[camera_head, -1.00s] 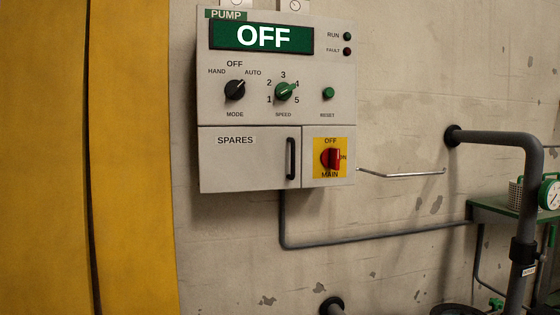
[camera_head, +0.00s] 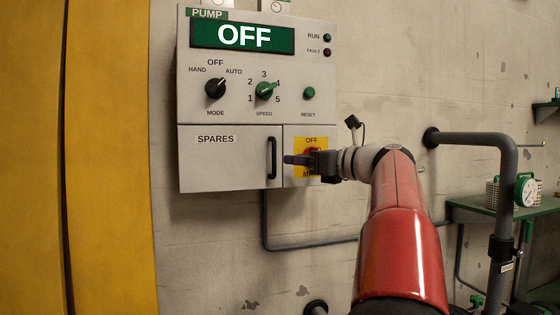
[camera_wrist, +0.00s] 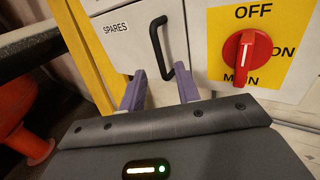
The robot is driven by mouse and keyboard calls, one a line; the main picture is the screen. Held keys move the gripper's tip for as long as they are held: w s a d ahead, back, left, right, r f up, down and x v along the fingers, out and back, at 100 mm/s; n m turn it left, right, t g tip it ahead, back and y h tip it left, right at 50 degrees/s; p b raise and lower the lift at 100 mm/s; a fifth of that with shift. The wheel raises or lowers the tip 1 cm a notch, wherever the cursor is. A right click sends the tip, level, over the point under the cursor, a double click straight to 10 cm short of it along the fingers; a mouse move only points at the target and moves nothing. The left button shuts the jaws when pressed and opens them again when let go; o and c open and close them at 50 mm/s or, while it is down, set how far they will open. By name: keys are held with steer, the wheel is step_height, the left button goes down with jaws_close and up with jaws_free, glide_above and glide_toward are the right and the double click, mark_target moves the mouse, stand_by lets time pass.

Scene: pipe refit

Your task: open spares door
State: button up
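The spares door (camera_head: 225,165) is the grey lower-left panel of the pump box, labelled SPARES, and it is shut. Its black vertical handle (camera_head: 271,158) is at the door's right edge; it also shows in the wrist view (camera_wrist: 156,45). My gripper (camera_head: 288,160) is in front of the box, just right of the handle in the head view. In the wrist view my gripper (camera_wrist: 161,82) has its two purple fingers apart, with the handle beyond and between them. Nothing is held. I cannot tell the exact gap to the handle.
The red main switch (camera_wrist: 247,57) on its yellow plate is close right of the handle; my gripper partly hides it in the head view. Mode knob (camera_head: 215,88) and speed knob (camera_head: 265,91) are above. A yellow panel (camera_head: 110,150) stands left; a grey pipe (camera_head: 500,190) runs at right.

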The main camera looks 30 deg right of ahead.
mark_target(282, 158)
steer(key=shift+x, duration=2.75)
jaws_close()
